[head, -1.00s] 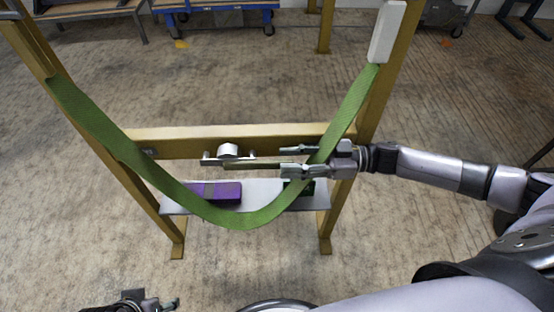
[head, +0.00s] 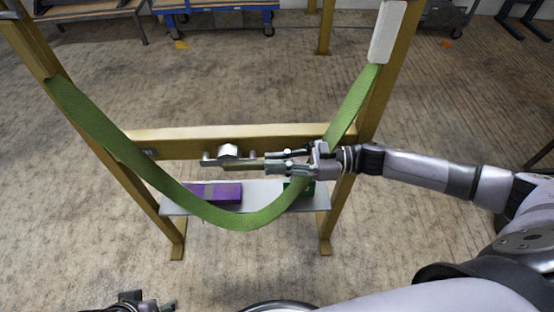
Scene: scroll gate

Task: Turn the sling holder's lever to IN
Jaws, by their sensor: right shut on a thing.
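The green sling (head: 105,128) hangs in a loose loop across the yellow frame, its right end running up to a white block on the right post. A silver holder (head: 228,150) is on the crossbeam, with a brass-coloured lever bar (head: 250,163) pointing right from it. My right gripper (head: 272,160) comes from the right, passes in front of the sling, and is shut on the lever's right end. No IN marking can be read. My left gripper (head: 145,303) is only partly in view at the bottom edge; its jaws cannot be made out.
A grey shelf (head: 172,207) below the crossbeam (head: 180,143) carries a purple box (head: 218,194) and a green item (head: 302,188), partly behind the sling. The white block (head: 387,32) is on the right post.

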